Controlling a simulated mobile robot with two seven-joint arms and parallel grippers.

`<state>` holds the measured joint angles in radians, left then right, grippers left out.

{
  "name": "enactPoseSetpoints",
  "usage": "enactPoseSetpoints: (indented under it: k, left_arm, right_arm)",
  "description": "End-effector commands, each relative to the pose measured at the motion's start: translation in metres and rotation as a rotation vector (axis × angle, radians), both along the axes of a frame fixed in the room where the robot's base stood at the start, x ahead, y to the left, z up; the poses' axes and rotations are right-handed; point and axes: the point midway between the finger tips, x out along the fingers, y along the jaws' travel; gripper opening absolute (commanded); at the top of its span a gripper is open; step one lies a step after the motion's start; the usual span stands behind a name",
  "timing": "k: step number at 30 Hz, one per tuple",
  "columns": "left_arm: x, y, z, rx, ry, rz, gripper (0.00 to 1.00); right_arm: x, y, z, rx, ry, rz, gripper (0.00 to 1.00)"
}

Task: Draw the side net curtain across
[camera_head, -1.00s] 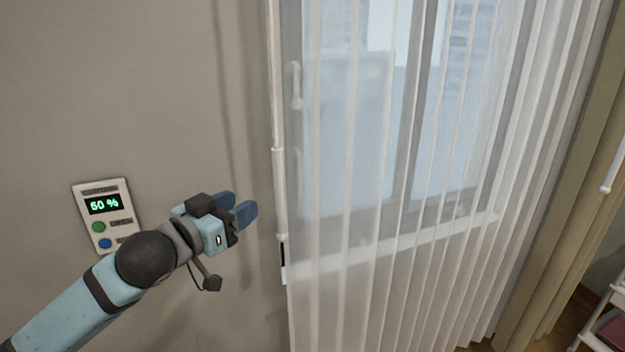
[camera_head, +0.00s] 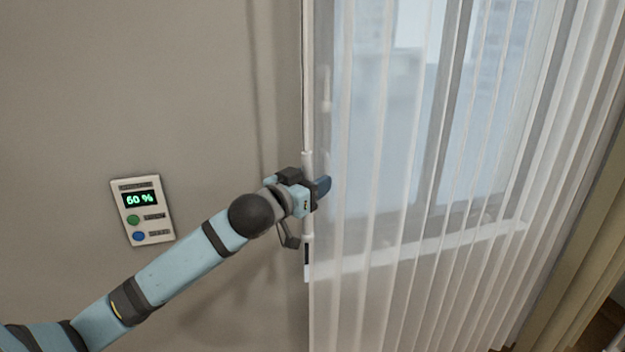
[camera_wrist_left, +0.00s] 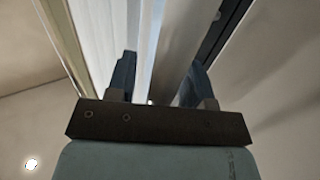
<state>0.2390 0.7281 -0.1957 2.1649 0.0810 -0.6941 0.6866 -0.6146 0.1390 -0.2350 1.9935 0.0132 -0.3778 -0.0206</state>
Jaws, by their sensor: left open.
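The sheer white net curtain (camera_head: 400,200) hangs in pleats across the window, its left edge near the bare wall. A white draw wand (camera_head: 307,130) hangs along that left edge, with a dark and white end piece (camera_head: 307,262) at the bottom. My left gripper (camera_head: 323,186) is at the wand, partly covering it. In the left wrist view its blue fingers (camera_wrist_left: 158,82) stand apart, open, with the pale wand (camera_wrist_left: 172,60) between them. I cannot tell whether either finger touches it. My right gripper is not in view.
A wall panel (camera_head: 143,210) reading 60 % with a green and a blue button is left of the curtain, above my left forearm. A heavier beige curtain (camera_head: 575,265) hangs at the right. Window glass and a sill show through the net.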

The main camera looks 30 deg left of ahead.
Motion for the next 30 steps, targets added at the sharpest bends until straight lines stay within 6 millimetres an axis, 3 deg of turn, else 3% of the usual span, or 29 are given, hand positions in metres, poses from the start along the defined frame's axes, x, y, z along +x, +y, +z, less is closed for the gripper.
enactPoseSetpoints:
  k: [7,13,20,30]
  left_arm:
    - [0.001,0.000,0.000,0.000,0.000,0.000,0.47]
    - [0.000,0.000,0.000,0.000,0.000,0.000,0.01]
    - [-0.003,0.004,-0.001,0.000,0.001,0.001,0.00]
    - [-0.034,0.030,-0.001,0.000,0.001,0.000,0.00]
  right_arm:
    - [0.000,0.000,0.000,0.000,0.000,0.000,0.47]
    - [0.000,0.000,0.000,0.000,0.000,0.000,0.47]
    - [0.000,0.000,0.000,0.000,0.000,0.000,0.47]
    - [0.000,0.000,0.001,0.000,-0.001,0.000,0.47]
